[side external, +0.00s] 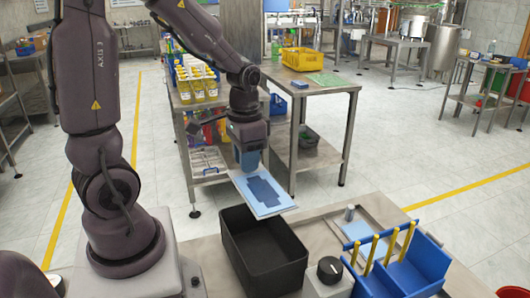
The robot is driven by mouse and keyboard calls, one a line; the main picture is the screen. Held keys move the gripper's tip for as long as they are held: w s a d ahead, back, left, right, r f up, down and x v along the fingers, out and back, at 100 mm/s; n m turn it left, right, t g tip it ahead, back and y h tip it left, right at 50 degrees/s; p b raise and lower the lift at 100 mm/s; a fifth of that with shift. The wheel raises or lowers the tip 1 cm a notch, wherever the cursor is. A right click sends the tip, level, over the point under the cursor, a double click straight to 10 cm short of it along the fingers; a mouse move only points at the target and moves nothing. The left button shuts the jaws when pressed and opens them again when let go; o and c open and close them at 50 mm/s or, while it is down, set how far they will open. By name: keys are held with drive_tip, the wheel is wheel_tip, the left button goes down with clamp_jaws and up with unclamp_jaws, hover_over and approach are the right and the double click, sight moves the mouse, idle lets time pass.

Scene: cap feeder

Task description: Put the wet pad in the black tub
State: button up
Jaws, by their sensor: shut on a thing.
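The wet pad (245,205) is a thin light-blue sheet with a darker blue patch across its middle. My gripper (249,168) is shut on its upper edge and holds it tilted in the air. The black tub (286,258) is an open rectangular container on the work table. The pad hangs above the tub's far end, and its lower edge is apart from or close to the rim; the exact gap is hard to judge. The tub's visible inside looks empty.
A blue bin with yellow posts (413,265) stands right of the tub. A black knob on a white box (329,270) is beside the tub's front right. A shallow metal tray (372,222) lies behind them. A shelf with yellow bottles (197,85) stands further back.

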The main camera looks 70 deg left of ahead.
hover_over(250, 242)
wheel_tip(250, 242, down, 18)
drive_tip(key=shift+r, duration=0.1)
idle(0.7)
drive_tip(key=o, duration=1.3)
drive_tip(key=shift+o, duration=0.2)
wheel_tip(250, 242, up, 10)
idle(0.5)
